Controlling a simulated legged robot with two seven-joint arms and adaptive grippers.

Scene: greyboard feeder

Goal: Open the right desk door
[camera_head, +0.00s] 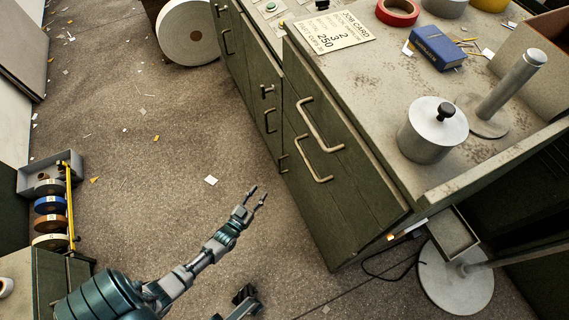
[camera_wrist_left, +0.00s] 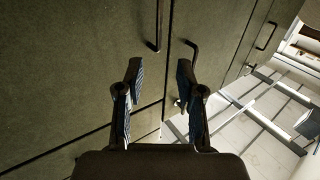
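The desk's green-grey front (camera_head: 345,190) runs down the right half of the head view. Two bar handles sit close together on its near part, an upper one (camera_head: 322,124) and a lower one (camera_head: 313,160). The panels there look closed. My left gripper (camera_head: 259,196) is open and empty, apart from the front and left of these handles. In the left wrist view, the spread fingers of my left gripper (camera_wrist_left: 159,78) face the desk front. One handle (camera_wrist_left: 157,25) and another handle (camera_wrist_left: 193,46) show ahead, either side of a seam.
A worktop (camera_head: 365,85) holds a lidded metal pot (camera_head: 432,135), a blue box (camera_head: 437,48) and a job card (camera_head: 335,30). A tape rack (camera_head: 50,205) stands at left. A round base (camera_head: 455,280) stands beyond the desk's near end. Open floor (camera_head: 180,125) lies left of the desk.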

